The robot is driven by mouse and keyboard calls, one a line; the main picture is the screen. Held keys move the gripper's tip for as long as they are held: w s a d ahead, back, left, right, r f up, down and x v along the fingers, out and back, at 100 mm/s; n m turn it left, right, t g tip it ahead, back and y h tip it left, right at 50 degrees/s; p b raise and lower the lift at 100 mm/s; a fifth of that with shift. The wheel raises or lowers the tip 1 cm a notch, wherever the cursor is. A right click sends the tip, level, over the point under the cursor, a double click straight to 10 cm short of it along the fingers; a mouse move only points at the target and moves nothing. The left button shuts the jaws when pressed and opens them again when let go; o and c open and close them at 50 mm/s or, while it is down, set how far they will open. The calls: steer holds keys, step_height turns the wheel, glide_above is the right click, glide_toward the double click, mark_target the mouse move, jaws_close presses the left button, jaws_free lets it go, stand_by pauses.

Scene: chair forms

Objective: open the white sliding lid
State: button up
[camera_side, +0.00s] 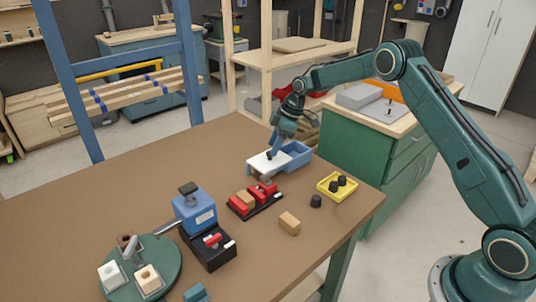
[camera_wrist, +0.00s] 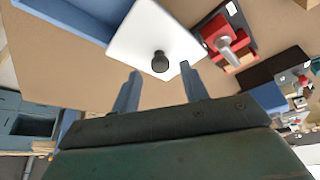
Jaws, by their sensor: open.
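The white sliding lid (camera_side: 262,166) is a flat plate at the left end of the blue box (camera_side: 303,152). The box's open interior shows to the right of the lid. In the wrist view the lid (camera_wrist: 140,38) carries a round black knob (camera_wrist: 160,62), and part of the blue box (camera_wrist: 75,18) shows at the upper left. My gripper (camera_side: 272,152) is low over the lid. In the wrist view my gripper (camera_wrist: 160,70) is open, with one finger on each side of the knob and gaps showing. Contact with the lid cannot be told.
A black rack with red parts (camera_side: 256,200) stands close in front of the lid. A tan block (camera_side: 289,222), a black cylinder (camera_side: 316,201) and a yellow tray (camera_side: 323,187) lie to the right. A blue device (camera_side: 196,212) and a green turntable (camera_side: 165,258) stand nearer. The table's left is clear.

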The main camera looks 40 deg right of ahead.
steer(key=v, duration=1.2)
steer(key=shift+r, duration=0.2)
steer(key=s+a+r+m+t+h, duration=0.1)
steer(key=s+a+r+m, duration=0.3)
steer(key=s+r, duration=0.5)
steer(key=s+a+r+m+h, duration=0.1)
steer(key=s+a+r, duration=0.45)
steer(key=s, duration=0.45)
steer(key=s+f+m+t+h, duration=0.1)
steer(key=s+m, duration=0.2)
steer(key=s, duration=0.8)
steer(key=s+f+m, duration=0.2)
steer(key=s, duration=0.9)
steer(key=shift+s+a+f+m+t+h, duration=0.2)
steer(key=shift+s+f+m+t+h, duration=0.05)
steer(key=shift+f+m+t+h, duration=0.15)
